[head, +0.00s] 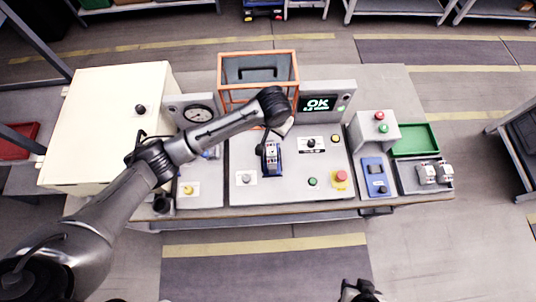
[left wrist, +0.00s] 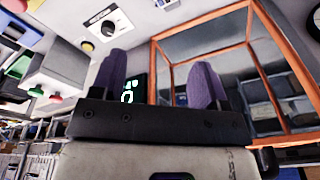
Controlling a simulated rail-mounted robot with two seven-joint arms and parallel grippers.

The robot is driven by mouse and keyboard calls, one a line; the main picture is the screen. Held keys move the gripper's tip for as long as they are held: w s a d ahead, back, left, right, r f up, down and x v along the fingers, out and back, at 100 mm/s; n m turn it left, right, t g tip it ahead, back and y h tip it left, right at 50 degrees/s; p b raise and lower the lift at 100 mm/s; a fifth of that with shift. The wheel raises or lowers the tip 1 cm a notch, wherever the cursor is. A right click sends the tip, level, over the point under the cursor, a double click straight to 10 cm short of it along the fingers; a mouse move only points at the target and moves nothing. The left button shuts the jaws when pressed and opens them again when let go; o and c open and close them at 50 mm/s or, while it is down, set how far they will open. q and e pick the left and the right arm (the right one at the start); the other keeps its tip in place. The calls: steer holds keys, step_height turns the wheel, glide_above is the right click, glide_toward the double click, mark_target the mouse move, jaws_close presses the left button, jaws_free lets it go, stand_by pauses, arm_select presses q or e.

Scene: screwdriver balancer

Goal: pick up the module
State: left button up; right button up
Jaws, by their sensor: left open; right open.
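Two more white modules, (head: 427,174) and (head: 445,173), stand in a grey tray at the right. My left gripper (head: 286,127) is over the panel just above and right of the blue holder; its fingers are hard to make out there. In the left wrist view its two purple fingers (left wrist: 158,82) stand apart with nothing between them. My right gripper (head: 359,291) is open at the bottom edge, in front of the bench and partly cut off.
An orange-framed clear box (head: 258,54) stands behind the panel, beside a screen (head: 318,104) reading OK. A red button (head: 340,177), a button box (head: 376,130), a green bin (head: 415,140) and a blue device (head: 375,177) are at the right. A white cabinet (head: 105,115) stands left.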

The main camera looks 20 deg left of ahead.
mark_target(272, 151)
arm_select(q)
steer(key=f+n, duration=0.2)
steer(key=f, duration=0.1)
steer(key=s+f+n+g, duration=0.1)
steer(key=f+n, duration=0.2)
steer(key=f+n+g, duration=0.1)
steer(key=f+n, duration=0.1)
steer(key=f, duration=0.2)
steer(key=shift+s+a+n+b, duration=0.15)
steer(key=shift+s+n+b, duration=0.15)
steer(key=shift+s, duration=0.1)
steer(key=shift+w+f, duration=0.2)
steer(key=shift+f, duration=2.5)
jaws_close()
steer(key=shift+r, duration=0.1)
step_height(272, 151, up, 10)
steer(key=shift+f, duration=0.1)
